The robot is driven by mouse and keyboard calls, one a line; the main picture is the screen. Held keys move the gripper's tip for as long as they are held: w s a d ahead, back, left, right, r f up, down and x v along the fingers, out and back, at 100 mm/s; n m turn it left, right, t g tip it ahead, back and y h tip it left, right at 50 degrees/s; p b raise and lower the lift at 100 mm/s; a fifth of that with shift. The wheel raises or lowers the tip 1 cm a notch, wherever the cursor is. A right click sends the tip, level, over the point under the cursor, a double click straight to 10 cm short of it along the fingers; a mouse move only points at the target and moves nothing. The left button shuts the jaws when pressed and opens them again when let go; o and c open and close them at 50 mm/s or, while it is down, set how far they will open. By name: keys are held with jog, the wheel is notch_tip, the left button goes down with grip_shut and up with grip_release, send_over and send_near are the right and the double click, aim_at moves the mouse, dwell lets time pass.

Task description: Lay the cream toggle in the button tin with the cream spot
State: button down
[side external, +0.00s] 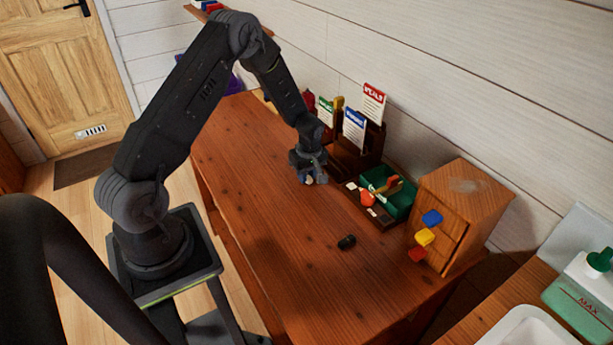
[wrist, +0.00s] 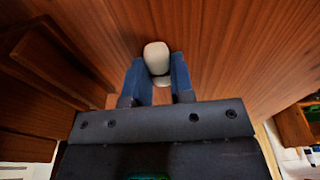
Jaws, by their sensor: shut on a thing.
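My gripper (side external: 309,179) is low over the wooden desk, left of the dark organiser. In the wrist view its two blue fingers (wrist: 160,82) are shut on the cream toggle (wrist: 157,52), a pale rounded piece that sticks out past the fingertips. Bare wood lies behind it in that view. I cannot pick out a button tin with a cream spot for sure. Small pale patches (side external: 372,212) show on the dark tray beside the green box, too small to read. Part of the area behind my gripper is hidden.
A green box (side external: 401,204) with several items and a red piece (side external: 367,198) sit right of my gripper. A small black object (side external: 346,241) lies on the desk (side external: 262,190). A wooden drawer cabinet (side external: 480,205) stands at the right. Card holders (side external: 354,128) stand behind. The desk's left is clear.

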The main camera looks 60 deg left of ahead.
jog(key=shift+r, duration=0.1)
notch_tip(320, 180, up, 4)
jog(key=shift+r, duration=0.15)
jog(key=s+a+r, duration=0.6)
jog(key=s+a, duration=0.1)
jog(key=s, duration=0.2)
jog(key=w+d+m+t+h, duration=0.1)
jog(key=w+d+m, duration=0.2)
jog(key=d+m, duration=0.7)
jog(key=w+d+m, duration=0.2)
jog(key=d+m, duration=0.6)
jog(key=d, duration=0.5)
jog(key=r, duration=0.1)
send_over(377, 184)
notch_tip(377, 184, down, 10)
jog(key=shift+s+r, duration=0.1)
jog(key=shift+r, duration=0.1)
jog(key=shift+f, duration=0.1)
